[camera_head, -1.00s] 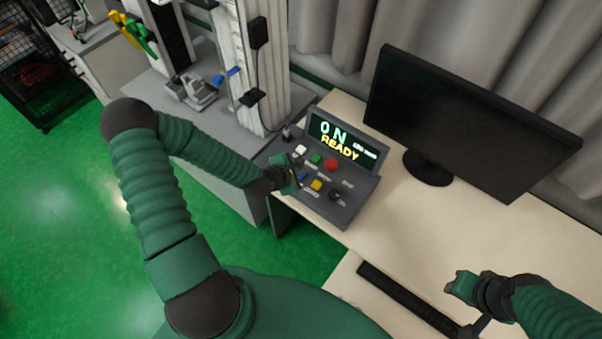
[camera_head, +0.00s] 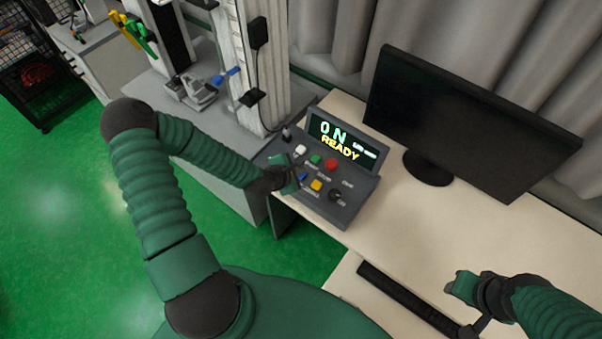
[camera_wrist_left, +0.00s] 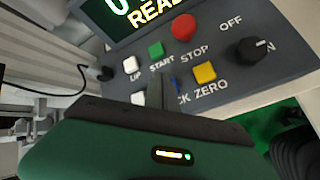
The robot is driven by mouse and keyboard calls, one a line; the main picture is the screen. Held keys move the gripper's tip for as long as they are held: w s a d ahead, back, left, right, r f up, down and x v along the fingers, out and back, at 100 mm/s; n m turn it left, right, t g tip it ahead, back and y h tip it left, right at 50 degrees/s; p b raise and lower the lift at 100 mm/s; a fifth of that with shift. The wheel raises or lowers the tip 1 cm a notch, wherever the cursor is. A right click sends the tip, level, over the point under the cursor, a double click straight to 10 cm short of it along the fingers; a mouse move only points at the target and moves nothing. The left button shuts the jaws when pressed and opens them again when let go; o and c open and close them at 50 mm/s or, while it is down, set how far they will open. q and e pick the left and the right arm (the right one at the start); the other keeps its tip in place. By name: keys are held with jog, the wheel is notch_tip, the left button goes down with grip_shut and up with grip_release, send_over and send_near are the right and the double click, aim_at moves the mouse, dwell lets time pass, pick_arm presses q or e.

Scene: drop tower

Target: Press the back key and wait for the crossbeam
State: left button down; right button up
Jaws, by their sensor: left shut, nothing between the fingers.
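The grey control console (camera_head: 340,208) stands on the bench with a lit display (camera_head: 345,140) reading "0 N" and "READY". The blue back key (camera_head: 302,177) is in its lower row. It also shows in the left wrist view (camera_wrist_left: 174,84), partly hidden behind my fingers, its label cut to "CK". My left gripper (camera_wrist_left: 155,92) is shut and empty, fingertips over the console close beside the blue key; I cannot tell whether they touch it. It also shows in the head view (camera_head: 293,181). My right gripper (camera_head: 455,284) is over the bench, its jaw state unclear. I cannot pick out the crossbeam on the tower (camera_head: 262,85).
Close to the blue key are the yellow zero key (camera_wrist_left: 204,72), green start key (camera_wrist_left: 156,49), red stop key (camera_wrist_left: 183,27) and white up key (camera_wrist_left: 131,64). A black knob (camera_wrist_left: 252,50) sits to the right.

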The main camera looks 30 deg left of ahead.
pick_arm(q)
jog(key=shift+f, duration=0.15)
jog(key=shift+f, duration=0.2)
